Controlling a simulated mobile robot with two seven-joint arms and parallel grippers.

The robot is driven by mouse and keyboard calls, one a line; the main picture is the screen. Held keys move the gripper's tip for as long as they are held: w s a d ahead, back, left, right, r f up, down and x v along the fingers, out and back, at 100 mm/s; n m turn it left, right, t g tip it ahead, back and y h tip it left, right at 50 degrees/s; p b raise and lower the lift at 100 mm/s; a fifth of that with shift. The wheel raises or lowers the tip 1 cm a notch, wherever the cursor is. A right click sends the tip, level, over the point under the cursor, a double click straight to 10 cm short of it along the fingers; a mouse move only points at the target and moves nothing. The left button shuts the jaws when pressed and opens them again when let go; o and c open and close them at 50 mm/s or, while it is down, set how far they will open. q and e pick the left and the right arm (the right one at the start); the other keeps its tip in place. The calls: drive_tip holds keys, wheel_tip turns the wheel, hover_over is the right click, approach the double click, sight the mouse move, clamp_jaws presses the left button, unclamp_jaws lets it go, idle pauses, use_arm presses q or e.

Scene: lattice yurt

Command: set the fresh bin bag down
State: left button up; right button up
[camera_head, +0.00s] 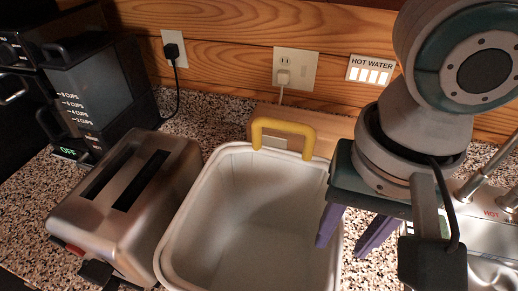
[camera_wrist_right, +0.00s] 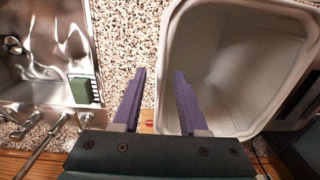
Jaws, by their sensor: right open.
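I cannot make out a separate fresh bin bag in either view. A pale, open bin (camera_head: 245,215) stands on the speckled counter, and its inside looks empty. It also shows in the wrist view (camera_wrist_right: 225,70). A yellow handle (camera_head: 283,126) stands up at its back rim. My right gripper (camera_head: 342,247) is open and empty, its purple fingers pointing down at the bin's right side. In the wrist view the fingers (camera_wrist_right: 159,71) appear either side of the bin's near rim; I cannot tell whether they touch it. My left gripper is out of view.
A steel toaster (camera_head: 125,195) stands close left of the bin, with a black coffee maker (camera_head: 95,80) behind it. A metal sink (camera_wrist_right: 45,60) holding a green sponge (camera_wrist_right: 81,90) lies beyond my right gripper. Sockets (camera_head: 295,68) line the wooden wall.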

drive_tip(key=shift+s+a+f, duration=0.1)
drive_tip(key=shift+f, duration=1.3)
clamp_jaws()
